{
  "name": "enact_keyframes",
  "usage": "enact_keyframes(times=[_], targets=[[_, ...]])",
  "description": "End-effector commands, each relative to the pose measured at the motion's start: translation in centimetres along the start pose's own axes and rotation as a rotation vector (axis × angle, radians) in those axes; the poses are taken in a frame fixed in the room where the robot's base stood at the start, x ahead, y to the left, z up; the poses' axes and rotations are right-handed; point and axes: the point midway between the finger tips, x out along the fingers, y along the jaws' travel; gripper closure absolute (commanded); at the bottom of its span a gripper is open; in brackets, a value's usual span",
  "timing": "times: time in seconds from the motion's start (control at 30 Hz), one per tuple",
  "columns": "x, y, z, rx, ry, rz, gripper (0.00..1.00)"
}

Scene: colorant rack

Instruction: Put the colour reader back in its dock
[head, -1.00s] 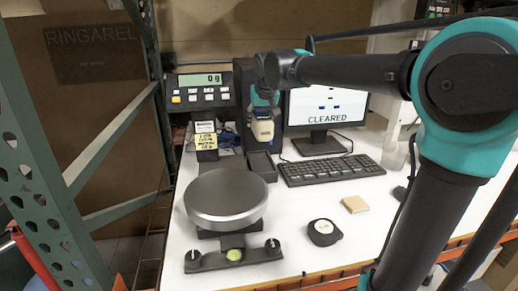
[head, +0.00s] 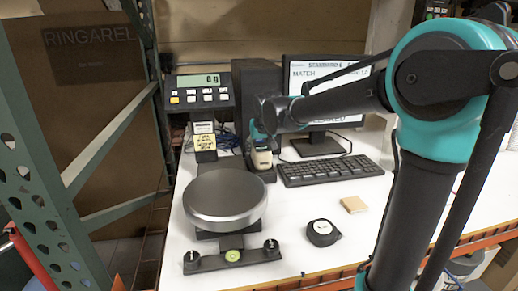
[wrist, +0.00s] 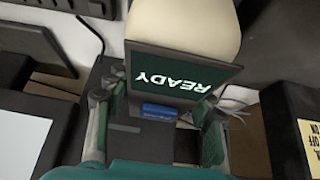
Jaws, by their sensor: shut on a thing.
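The colour reader (head: 261,159) has a cream body and a dark screen. In the wrist view the reader (wrist: 185,22) shows the word READY upside down on its screen. My gripper (head: 258,138) is shut on it from above; the fingers (wrist: 158,118) lie on either side of it in the wrist view. The dock (head: 266,177) is a dark tray on the white bench, left of the keyboard. The reader's lower end is right at the dock. The arm and reader hide much of the dock, so I cannot tell whether the reader is seated.
The scale display (head: 198,91) is behind left, the computer tower (head: 257,82) and monitor (head: 330,75) behind. The keyboard (head: 330,170) is close right. A tape measure (head: 322,232) and tan block (head: 353,204) lie on the open bench.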

Motion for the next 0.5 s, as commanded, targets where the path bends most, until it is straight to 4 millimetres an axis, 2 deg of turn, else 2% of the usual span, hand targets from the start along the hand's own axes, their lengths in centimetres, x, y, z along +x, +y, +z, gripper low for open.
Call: enact_keyframes(times=[0.2,0.23,0.37,0.5], targets=[[0.19,0.00,0.09,0.000,0.001,0.000,1.00],[0.23,-0.01,0.11,0.000,0.000,0.000,0.45],[0.20,0.00,0.10,0.000,0.000,0.000,0.29],[0.18,0.00,0.10,0.000,0.000,0.000,0.27]])
